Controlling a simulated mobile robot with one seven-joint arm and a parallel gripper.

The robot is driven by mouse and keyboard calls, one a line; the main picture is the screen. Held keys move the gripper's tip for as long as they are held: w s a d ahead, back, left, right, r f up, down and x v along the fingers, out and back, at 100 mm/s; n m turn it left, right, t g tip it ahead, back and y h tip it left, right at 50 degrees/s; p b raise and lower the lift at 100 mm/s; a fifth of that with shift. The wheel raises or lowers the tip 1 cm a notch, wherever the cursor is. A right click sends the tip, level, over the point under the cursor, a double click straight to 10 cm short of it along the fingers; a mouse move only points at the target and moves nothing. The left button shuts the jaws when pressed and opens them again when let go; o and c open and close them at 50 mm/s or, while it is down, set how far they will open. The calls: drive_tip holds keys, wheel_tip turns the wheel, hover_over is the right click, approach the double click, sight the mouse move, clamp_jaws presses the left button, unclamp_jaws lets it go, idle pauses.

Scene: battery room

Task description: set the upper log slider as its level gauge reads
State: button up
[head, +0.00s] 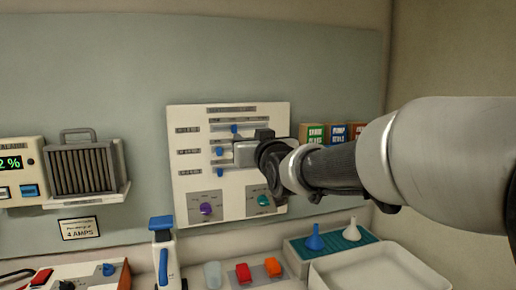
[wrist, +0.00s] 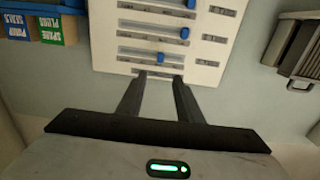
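The white log panel (head: 182,112) hangs on the wall with three horizontal sliders. The upper slider's blue knob (head: 234,128) sits near the middle of its track; the two lower knobs (head: 219,150) sit further left. The wrist view is upside down. There the upper slider's knob (wrist: 160,57) is the one nearest my gripper (wrist: 160,76), just ahead of the gap between its two parted fingers, with no clear contact. The gripper is open and empty. In the head view my gripper (head: 247,152) covers the middle right of the panel and its fingertips are hidden. I cannot make out a level gauge.
A purple dial (head: 206,208) and a teal dial (head: 264,200) are below the sliders. A meter (head: 12,164) at far left shows green digits ending in "2 %", cut by the frame edge. Small boxes (head: 336,133) stand right of the panel. A white tray (head: 370,268) and funnels are below.

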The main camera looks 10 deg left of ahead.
drive_tip(key=shift+v, duration=1.6)
drive_tip(key=s+d+f+m+g+h+p, duration=0.25)
drive_tip(key=s+d+h, duration=0.2)
drive_tip(key=d, duration=0.65)
drive_tip(key=s+d+f+m+g+h+p, duration=0.15)
drive_tip(key=s+d+f+h, duration=0.35)
drive_tip(key=d, duration=0.6)
drive_tip(key=s+d+f+m+g+p, duration=0.1)
drive_tip(key=s+d+f+g+p, duration=0.1)
drive_tip(key=s, duration=0.8)
drive_tip(key=s+d+f+m+g+p, duration=0.1)
drive_tip(key=s+d+f+g, duration=0.2)
drive_tip(key=s+d+f, duration=0.2)
drive_tip(key=s+d, duration=0.2)
drive_tip(key=s, duration=0.2)
drive_tip(key=shift+s+d+g+p, duration=0.25)
drive_tip(key=shift+s+g+p, duration=0.1)
drive_tip(key=shift+s+g, duration=0.05)
